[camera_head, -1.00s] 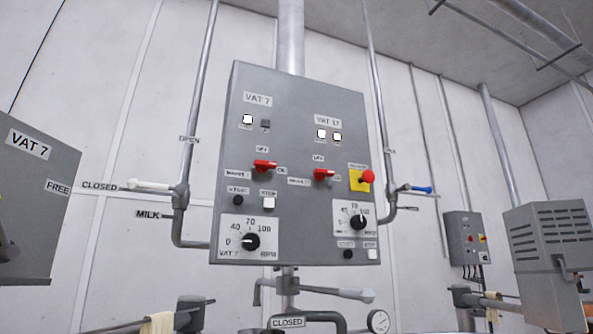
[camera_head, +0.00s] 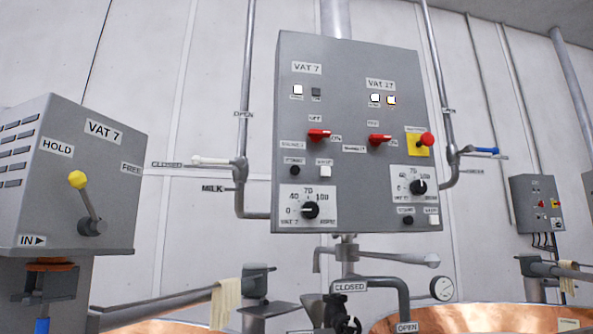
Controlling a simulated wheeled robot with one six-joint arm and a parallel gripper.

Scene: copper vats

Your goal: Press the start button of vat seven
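On the VAT 7 side, a round black button (camera_head: 295,171) sits under a small label that seems to read START. A white square button (camera_head: 325,172) is to its right. Above them is a red rotary switch (camera_head: 318,135), and below them a black dial (camera_head: 311,210). My gripper is not in view, so nothing of mine shows at the panel.
A grey box (camera_head: 75,180) marked VAT 7, with a yellow-knobbed lever (camera_head: 78,180), stands at left. Copper rims (camera_head: 440,318) show along the bottom, with pipes and valves in front of the panel's foot. A red mushroom button (camera_head: 426,139) is on the panel's right side.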

